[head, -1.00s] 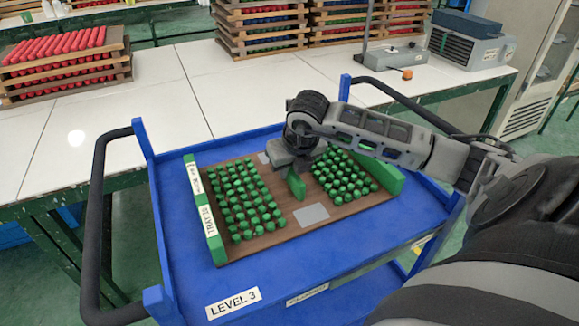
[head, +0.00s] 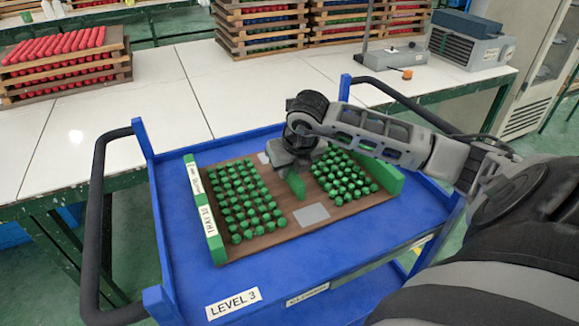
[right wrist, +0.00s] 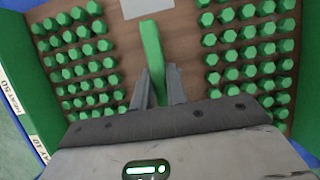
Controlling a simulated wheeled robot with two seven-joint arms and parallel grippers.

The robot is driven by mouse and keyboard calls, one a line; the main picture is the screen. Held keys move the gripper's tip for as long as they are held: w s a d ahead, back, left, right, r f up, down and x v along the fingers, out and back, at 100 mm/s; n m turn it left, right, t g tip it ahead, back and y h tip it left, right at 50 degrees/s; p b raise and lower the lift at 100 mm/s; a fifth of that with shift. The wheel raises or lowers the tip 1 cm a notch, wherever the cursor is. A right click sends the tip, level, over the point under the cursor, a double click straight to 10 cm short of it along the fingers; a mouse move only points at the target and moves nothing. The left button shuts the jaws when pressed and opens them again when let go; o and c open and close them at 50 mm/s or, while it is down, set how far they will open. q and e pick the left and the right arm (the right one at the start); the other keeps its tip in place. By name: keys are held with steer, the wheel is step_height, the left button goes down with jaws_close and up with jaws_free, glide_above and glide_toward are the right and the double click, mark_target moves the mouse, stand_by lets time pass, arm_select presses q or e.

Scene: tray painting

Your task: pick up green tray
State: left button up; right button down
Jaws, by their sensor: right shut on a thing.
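The green tray (head: 272,239) lies on the blue cart. It has a brown base, green end walls and several rows of green pegs on its left and right halves. A green upright handle (head: 297,186) stands in its middle, and it also shows in the right wrist view (right wrist: 151,45). My right gripper (head: 292,170) is over the tray's middle, pointing down. In the right wrist view its two fingers (right wrist: 158,82) are shut on the handle, one on each side. The tray appears to rest flat on the cart. My left gripper is not in view.
The blue cart (head: 350,255) has raised corner posts and a black handle (head: 92,220) at the left. A white worktable (head: 110,110) stands behind it, with red-pegged trays (head: 65,65) and stacked wooden trays (head: 260,25). Bare cart surface shows in front of the tray.

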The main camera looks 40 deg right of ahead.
stand_by(0.3)
steer(key=shift+w+d+r, duration=0.1)
steer(key=shift+r, duration=0.05)
steer(key=shift+r, duration=0.55)
step_height(320, 180, up, 2)
steer(key=shift+r+b, duration=0.25)
steer(key=shift+b, duration=0.25)
arm_select(q)
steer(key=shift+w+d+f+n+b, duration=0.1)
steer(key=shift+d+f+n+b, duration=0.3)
steer(key=shift+b, duration=0.5)
arm_select(e)
steer(key=s+a+r, duration=0.7)
steer(key=s+r, duration=0.2)
steer(key=s, duration=0.3)
steer(key=shift+s+r, duration=0.15)
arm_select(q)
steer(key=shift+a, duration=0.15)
